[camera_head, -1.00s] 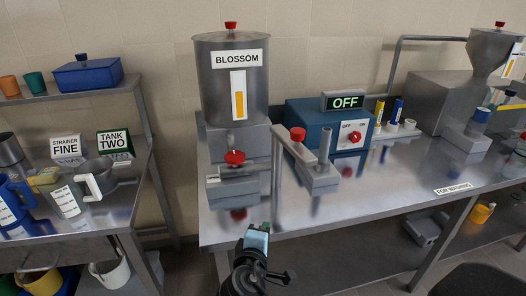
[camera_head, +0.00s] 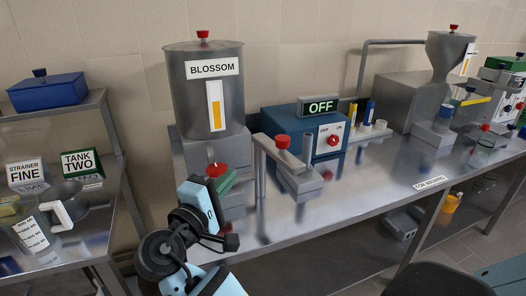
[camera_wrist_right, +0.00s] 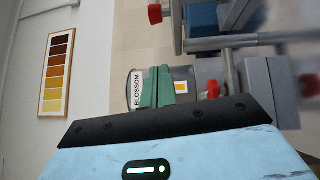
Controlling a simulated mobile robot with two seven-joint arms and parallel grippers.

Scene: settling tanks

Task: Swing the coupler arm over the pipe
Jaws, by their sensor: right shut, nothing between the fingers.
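The coupler arm (camera_head: 270,150) is a flat grey bar with a red knob (camera_head: 283,141) on top. Its far end is on a grey base block (camera_head: 300,181), and a thin tube (camera_head: 261,180) hangs from its near-left end. A short upright grey pipe (camera_head: 308,148) stands beside the knob. My right gripper (camera_head: 226,182), light blue with green fingers, is raised in front of the tank's red-handled tap (camera_head: 215,169), left of the coupler arm and apart from it. Its fingers (camera_wrist_right: 156,87) are shut and empty in the wrist view. My left gripper is out of view.
The BLOSSOM tank (camera_head: 203,95) stands behind the tap. A blue switch box (camera_head: 285,122) with an OFF sign (camera_head: 321,106) is behind the coupler. A side table (camera_head: 90,248) with a jug is at left. The front of the steel bench (camera_head: 370,195) is mostly clear.

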